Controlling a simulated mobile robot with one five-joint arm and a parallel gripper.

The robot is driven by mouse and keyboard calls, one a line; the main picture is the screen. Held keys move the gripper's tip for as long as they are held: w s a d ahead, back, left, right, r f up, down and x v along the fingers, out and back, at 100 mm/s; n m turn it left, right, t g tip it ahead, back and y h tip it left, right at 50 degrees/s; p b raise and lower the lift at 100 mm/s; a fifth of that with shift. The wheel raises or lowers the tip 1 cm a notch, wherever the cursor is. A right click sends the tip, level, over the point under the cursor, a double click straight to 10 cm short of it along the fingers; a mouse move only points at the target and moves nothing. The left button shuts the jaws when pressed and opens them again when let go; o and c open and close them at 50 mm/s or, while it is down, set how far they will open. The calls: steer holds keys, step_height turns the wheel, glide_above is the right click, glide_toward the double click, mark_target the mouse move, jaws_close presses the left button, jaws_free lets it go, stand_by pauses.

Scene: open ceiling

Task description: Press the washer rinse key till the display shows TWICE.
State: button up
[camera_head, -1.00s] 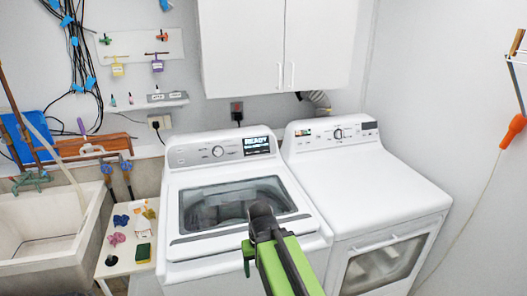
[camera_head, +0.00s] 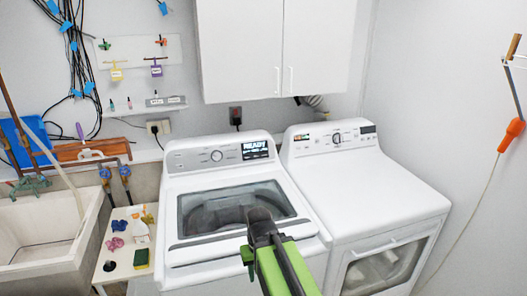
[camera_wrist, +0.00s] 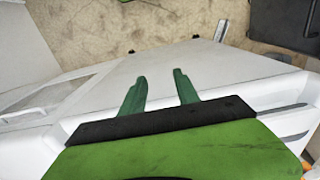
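The white top-load washer (camera_head: 182,236) stands in the middle of the head view, its lid shut. Its rear panel carries a round knob (camera_head: 216,156) and a lit display (camera_head: 255,149) that reads READY in large letters, with smaller text below that I cannot read. The rinse key cannot be made out at this size. My gripper is in front of the washer's lid, lower than the panel and apart from it; in the head view my arm hides its fingers. In the wrist view the two green fingers of my gripper (camera_wrist: 160,92) are apart with nothing between them.
A white dryer (camera_head: 375,185) stands right of the washer. A sink (camera_head: 45,235) and a small stand (camera_head: 112,268) with a sponge and bottle are at left. White cabinets (camera_head: 277,50) hang above. An orange-handled tool (camera_head: 511,133) hangs on the right wall.

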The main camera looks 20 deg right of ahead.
jaws_close()
stand_by(1.3)
